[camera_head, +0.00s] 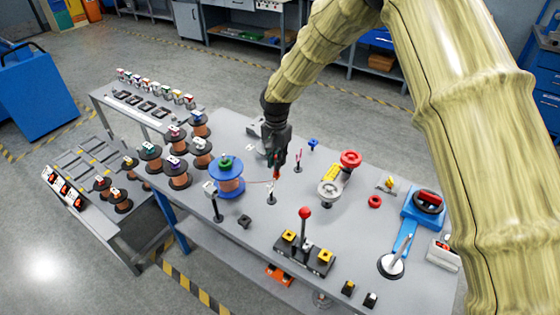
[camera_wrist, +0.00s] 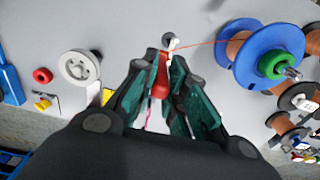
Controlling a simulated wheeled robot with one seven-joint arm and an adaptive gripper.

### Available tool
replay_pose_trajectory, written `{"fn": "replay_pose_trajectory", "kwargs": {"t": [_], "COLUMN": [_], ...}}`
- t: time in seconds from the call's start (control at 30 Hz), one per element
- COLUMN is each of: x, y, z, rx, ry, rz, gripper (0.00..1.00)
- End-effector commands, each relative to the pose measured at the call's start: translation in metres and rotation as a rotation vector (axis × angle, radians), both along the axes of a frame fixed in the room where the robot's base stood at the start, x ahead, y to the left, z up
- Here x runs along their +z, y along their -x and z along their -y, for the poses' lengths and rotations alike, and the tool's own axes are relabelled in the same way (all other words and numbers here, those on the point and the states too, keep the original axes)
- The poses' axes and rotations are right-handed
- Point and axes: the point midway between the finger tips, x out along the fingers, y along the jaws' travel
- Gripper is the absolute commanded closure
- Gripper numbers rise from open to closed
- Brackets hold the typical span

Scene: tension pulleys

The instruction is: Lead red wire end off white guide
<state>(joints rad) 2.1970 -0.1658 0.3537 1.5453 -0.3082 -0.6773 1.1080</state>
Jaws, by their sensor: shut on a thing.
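My gripper (camera_head: 277,168) is above the grey table, shut on the red wire end (camera_wrist: 161,82), which is a red piece between the dark green fingers in the wrist view (camera_wrist: 165,65). The white guide (camera_head: 271,190) is a small post just below the fingertips; in the wrist view the guide (camera_wrist: 172,44) shows right at the fingertips. A thin red wire runs from the blue-flanged copper spool (camera_head: 227,183) to the guide; the spool also shows in the wrist view (camera_wrist: 240,45). Whether the wire still sits in the guide cannot be told.
A white pulley (camera_head: 329,190) on a yellow arm with a red knob (camera_head: 350,159) stands to the right. A small post (camera_head: 298,162) stands close behind the gripper. A red-ball lever (camera_head: 305,213) rises in front. A dark post (camera_head: 216,205) stands front left.

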Motion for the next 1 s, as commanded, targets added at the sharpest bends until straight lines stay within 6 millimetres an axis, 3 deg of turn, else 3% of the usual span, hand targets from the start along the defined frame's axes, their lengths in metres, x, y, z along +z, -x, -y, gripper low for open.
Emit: {"fn": "replay_pose_trajectory", "kwargs": {"t": [0.37, 1.0], "x": [0.000, -0.001], "y": [-0.002, -0.032], "z": [-0.003, -0.055], "rx": [0.000, 0.000], "ry": [0.001, 0.000], "rz": [-0.001, 0.000], "gripper": [1.00, 1.00]}}
